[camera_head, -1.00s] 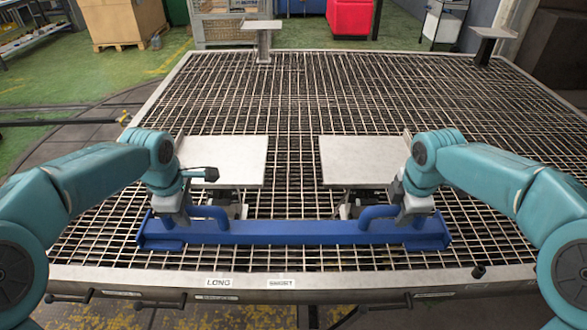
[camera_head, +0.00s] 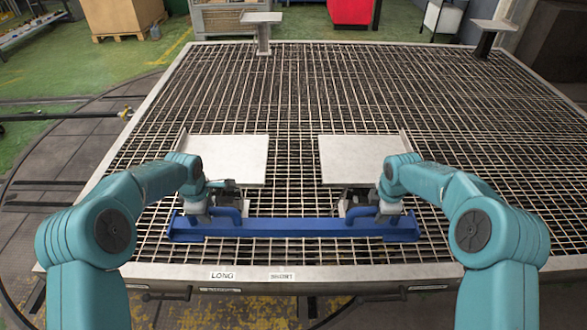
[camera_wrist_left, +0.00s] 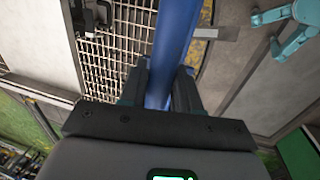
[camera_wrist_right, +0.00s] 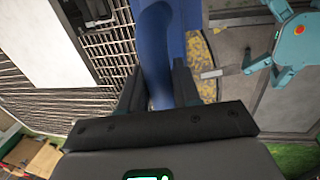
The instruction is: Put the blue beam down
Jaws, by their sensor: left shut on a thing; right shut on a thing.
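The blue beam (camera_head: 293,227) is long, with a raised handle near each end, and lies level across the picture over the front part of the grid table (camera_head: 300,262). I cannot tell whether it touches the grid. My left gripper (camera_head: 203,217) is shut on the left handle. In the left wrist view the blue handle (camera_wrist_left: 172,50) runs between the fingers (camera_wrist_left: 160,90). My right gripper (camera_head: 389,214) is shut on the right handle. In the right wrist view the blue handle (camera_wrist_right: 155,50) passes between the fingers (camera_wrist_right: 160,90).
Two grey plates (camera_head: 227,158) (camera_head: 362,160) on supports stand just behind the beam, with a gap between them. Two smaller posts with plates (camera_head: 263,30) (camera_head: 492,36) stand at the far edge. Labels, one reading LONG (camera_head: 222,276), sit on the front rim. The far grid is clear.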

